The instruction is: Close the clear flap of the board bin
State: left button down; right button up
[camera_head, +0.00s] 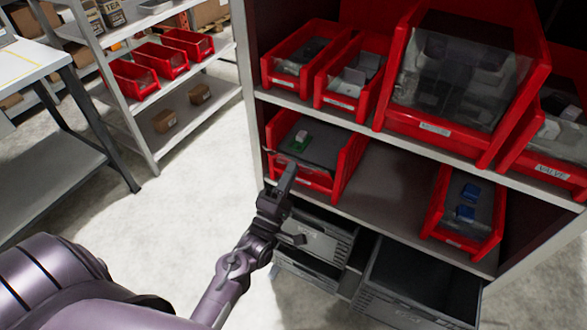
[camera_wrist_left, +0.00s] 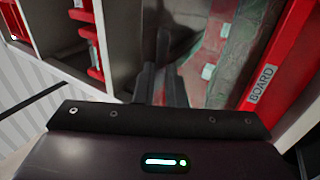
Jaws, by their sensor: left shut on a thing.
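The board bin (camera_head: 350,165) is a red bin at the left of the lower shelf in the head view. A green piece (camera_head: 300,141) shows inside it. In the left wrist view its red front (camera_wrist_left: 285,60) carries a BOARD label. The clear flap (camera_wrist_left: 235,55) is see-through and its exact angle is hard to tell. My left gripper (camera_head: 287,178) is at the bin's front left. Its dark fingers (camera_wrist_left: 165,85) are shut on what looks like the flap's edge; the contact itself is hard to make out. My right gripper is not in view.
Red bins with clear fronts, including a large one (camera_head: 440,110), fill the shelf above. Another red bin (camera_head: 460,239) with blue pieces stands to the right, with bare shelf (camera_head: 385,195) between. Grey drawers (camera_head: 325,238) lie below. A rack (camera_head: 150,120) stands at left.

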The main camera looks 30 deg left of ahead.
aim_at(294, 160)
pick_arm(q)
jog(key=w+r+g+p, duration=0.1)
jog(key=g+p, duration=0.1)
jog(key=p, duration=0.2)
jog(key=w+r+g+p, duration=0.2)
jog(key=p, duration=0.2)
jog(key=shift+w+r+p, duration=0.1)
jog(key=shift+w+p, duration=0.15)
jog(key=shift+p, duration=0.05)
jog(key=shift+w+r+p, duration=0.1)
jog(key=shift+w+p, duration=0.5)
jog(key=shift+p, duration=0.05)
jog(key=shift+w, duration=0.3)
dwell(0.4)
jog(key=c, duration=1.6)
grip_release()
jog(key=shift+o, duration=0.6)
jog(key=shift+s, duration=0.1)
